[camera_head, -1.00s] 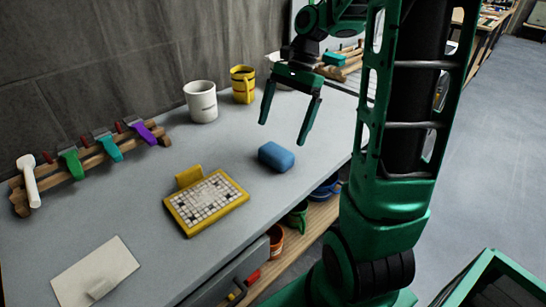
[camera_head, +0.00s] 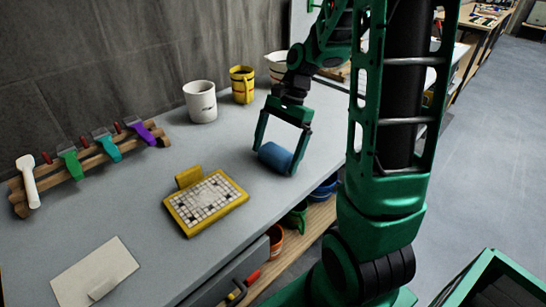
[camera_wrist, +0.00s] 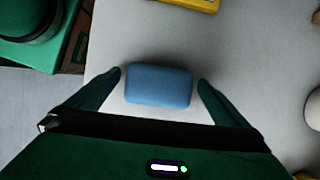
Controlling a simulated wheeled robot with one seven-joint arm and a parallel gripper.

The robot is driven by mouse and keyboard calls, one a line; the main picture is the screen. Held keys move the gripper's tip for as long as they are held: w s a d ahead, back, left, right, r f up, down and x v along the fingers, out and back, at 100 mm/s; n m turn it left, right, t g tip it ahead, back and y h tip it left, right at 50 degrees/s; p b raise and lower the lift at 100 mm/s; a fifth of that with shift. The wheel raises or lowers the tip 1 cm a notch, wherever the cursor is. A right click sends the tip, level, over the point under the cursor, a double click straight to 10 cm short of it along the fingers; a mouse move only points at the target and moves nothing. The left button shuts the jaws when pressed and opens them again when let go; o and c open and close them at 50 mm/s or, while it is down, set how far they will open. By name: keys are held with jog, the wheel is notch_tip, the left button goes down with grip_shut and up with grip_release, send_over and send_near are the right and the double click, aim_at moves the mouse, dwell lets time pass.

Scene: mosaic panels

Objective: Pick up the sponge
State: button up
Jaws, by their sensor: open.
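The blue sponge (camera_head: 275,157) lies on the grey worktop (camera_head: 130,215), right of the yellow-framed mosaic panel. My gripper (camera_head: 274,161) is lowered over it and open, with one finger at each end of the sponge. In the wrist view the sponge (camera_wrist: 159,85) sits between the two spread fingertips of my gripper (camera_wrist: 160,76). A small gap shows on each side of it there.
The mosaic panel (camera_head: 207,201) lies left of the sponge. A wooden rack (camera_head: 95,158) with coloured-handled tools runs along the wall. A pale board (camera_head: 95,272) lies at front left.

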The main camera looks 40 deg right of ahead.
aim_at(272, 153)
jog(key=c, duration=1.1)
jog(key=shift+r, duration=0.15)
jog(key=shift+r, duration=0.2)
notch_tip(272, 153, up, 4)
jog(key=shift+f, duration=0.2)
jog(key=s+a+r, duration=0.2)
jog(key=a, duration=0.1)
jog(key=s+a+r, duration=0.1)
jog(key=a+r, duration=0.1)
jog(key=a, duration=0.2)
jog(key=s+a+r, duration=0.2)
jog(key=a, duration=0.1)
jog(key=shift+s+a+r, duration=0.15)
jog(key=shift+s+r, duration=0.15)
jog(key=shift+r, duration=0.05)
